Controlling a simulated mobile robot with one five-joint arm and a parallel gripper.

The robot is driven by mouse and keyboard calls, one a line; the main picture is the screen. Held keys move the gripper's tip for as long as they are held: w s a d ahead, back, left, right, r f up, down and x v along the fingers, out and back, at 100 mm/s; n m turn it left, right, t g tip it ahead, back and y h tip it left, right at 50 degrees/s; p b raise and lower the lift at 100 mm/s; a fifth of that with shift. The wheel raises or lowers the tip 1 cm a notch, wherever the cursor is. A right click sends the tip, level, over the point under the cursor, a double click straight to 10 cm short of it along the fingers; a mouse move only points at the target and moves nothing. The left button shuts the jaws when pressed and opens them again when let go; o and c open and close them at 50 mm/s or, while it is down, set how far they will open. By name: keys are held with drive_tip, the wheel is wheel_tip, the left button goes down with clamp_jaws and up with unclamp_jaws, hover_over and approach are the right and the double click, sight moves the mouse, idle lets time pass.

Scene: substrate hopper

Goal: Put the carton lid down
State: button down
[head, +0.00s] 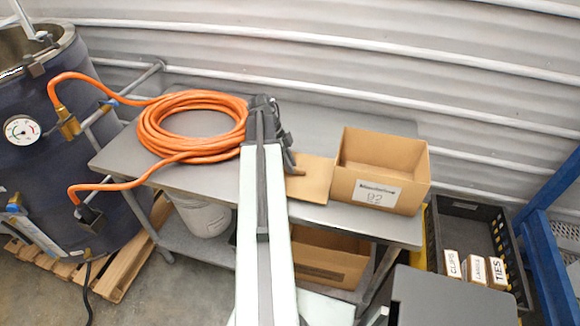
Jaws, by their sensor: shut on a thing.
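The carton lid (313,182) is a flat brown cardboard piece just left of the open carton, over the front part of the grey table. My gripper (290,165) is shut on the lid's left side; my arm hides part of that side. I cannot tell whether the lid rests on the table or is held slightly above it. The open carton (392,197) stands upright on the table (225,90) with a white label on its front.
A coiled orange hose (148,140) lies on the table left of my arm and runs to a dark tank (50,130). A black crate (437,235) with small labelled boxes stands right of the table. A blue frame (555,260) is at the far right. Bare tabletop shows behind the carton.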

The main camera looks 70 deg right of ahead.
drive_tip(key=c, duration=1.4)
unclamp_jaws()
drive_tip(key=shift+w+r+p, duration=0.1)
drive_tip(key=shift+r+p, duration=0.35)
drive_tip(key=shift+p, duration=0.1)
drive_tip(key=p+v, duration=1)
drive_tip(key=v, duration=0.1)
drive_tip(key=shift+r, duration=0.1)
